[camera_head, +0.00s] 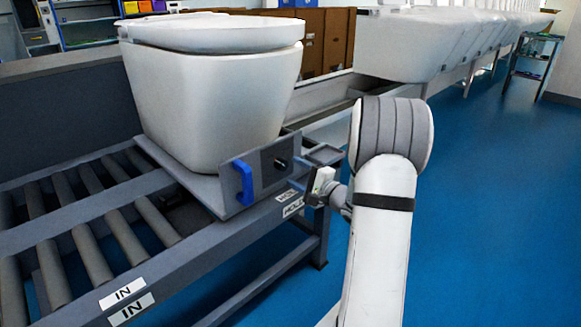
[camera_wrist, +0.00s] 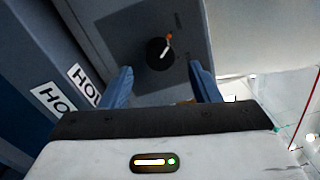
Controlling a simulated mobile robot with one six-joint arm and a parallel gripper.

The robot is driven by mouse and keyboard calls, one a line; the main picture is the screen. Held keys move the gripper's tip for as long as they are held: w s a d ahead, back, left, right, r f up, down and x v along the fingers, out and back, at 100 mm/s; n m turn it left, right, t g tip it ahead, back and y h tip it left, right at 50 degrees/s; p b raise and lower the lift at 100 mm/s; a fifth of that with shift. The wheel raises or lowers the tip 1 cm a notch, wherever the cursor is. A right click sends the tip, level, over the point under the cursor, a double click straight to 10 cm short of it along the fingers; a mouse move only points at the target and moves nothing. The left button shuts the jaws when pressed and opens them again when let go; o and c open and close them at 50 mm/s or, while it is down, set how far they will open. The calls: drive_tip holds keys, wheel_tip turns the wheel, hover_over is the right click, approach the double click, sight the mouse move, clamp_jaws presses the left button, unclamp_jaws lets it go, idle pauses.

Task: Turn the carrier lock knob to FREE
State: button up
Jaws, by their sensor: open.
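The carrier lock knob (camera_head: 281,164) is a small dark round knob on a grey panel at the front of the carrier (camera_head: 205,186), which bears a white toilet. In the wrist view the knob (camera_wrist: 159,53) has a white pointer line, tilted toward an orange mark at its upper right. The lettering by the marks is too small to read. My gripper (camera_wrist: 161,85) is open and empty, its two blue fingers apart on either side below the knob, not touching it. In the head view my gripper is partly hidden by my arm, right of the panel.
A blue handle (camera_head: 243,183) stands on the panel left of the knob. The roller conveyor (camera_head: 95,240) has IN labels and HOLD labels (camera_wrist: 84,84). More white toilets (camera_head: 415,45) line the back right.

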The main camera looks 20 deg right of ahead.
drive_tip(key=v, duration=0.4)
drive_tip(key=shift+p, duration=0.4)
